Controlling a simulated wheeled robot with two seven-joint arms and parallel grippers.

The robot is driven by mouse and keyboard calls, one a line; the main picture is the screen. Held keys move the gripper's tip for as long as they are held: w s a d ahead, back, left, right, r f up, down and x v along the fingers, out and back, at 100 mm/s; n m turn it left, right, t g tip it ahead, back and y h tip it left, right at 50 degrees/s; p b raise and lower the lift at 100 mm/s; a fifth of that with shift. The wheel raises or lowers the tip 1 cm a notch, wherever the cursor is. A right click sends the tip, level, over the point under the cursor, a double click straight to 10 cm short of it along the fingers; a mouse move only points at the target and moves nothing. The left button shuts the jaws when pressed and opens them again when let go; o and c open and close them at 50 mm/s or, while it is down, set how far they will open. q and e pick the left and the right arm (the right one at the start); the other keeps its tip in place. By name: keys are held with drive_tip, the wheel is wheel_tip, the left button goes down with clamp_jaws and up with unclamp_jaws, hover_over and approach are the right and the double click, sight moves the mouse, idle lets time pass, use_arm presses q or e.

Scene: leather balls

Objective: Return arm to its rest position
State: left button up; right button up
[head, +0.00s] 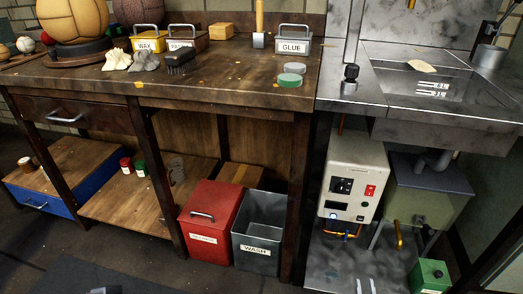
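Only a small grey and black tip of a gripper (105,290) shows at the bottom edge of the head view, left of centre, over the dark floor.
The bench carries leather balls (75,18), a brush (180,64), a glue box (292,40) and tins. Below stand a blue drawer box (45,205), a red box (208,215) and a grey bin (258,235). A metal sink (400,85) is at right. Floor at lower left looks clear.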

drive_tip(key=w+d+r+g, duration=0.2)
drive_tip(key=w+d+r, duration=0.2)
drive_tip(key=w+r, duration=0.35)
drive_tip(key=w+d+r+g, duration=0.35)
drive_tip(key=w+r, duration=0.25)
drive_tip(key=r, duration=0.2)
wheel_tip(320, 180, up, 9)
drive_tip(key=d+g+h, duration=0.1)
drive_tip(key=s+a+r+m+g+y, duration=0.1)
drive_tip(key=s+a+r+g, duration=0.2)
drive_tip(key=s+a+r, duration=0.45)
drive_tip(key=s+a+r+m+g, duration=0.1)
drive_tip(key=s+a+r+g, duration=0.25)
drive_tip(key=s+r, duration=0.55)
drive_tip(key=s+a+g+y, duration=0.1)
drive_tip(key=s+a+y, duration=0.1)
drive_tip(key=s+a, duration=0.6)
drive_tip(key=s+a+g+y, duration=0.25)
drive_tip(key=s+a, duration=0.25)
drive_tip(key=s, duration=0.8)
wheel_tip(320, 180, up, 38)
drive_tip(key=p, duration=3.7)
drive_tip(key=shift+r+n+p, duration=0.2)
drive_tip(key=shift+n+p, duration=0.1)
drive_tip(key=shift+p, duration=0.05)
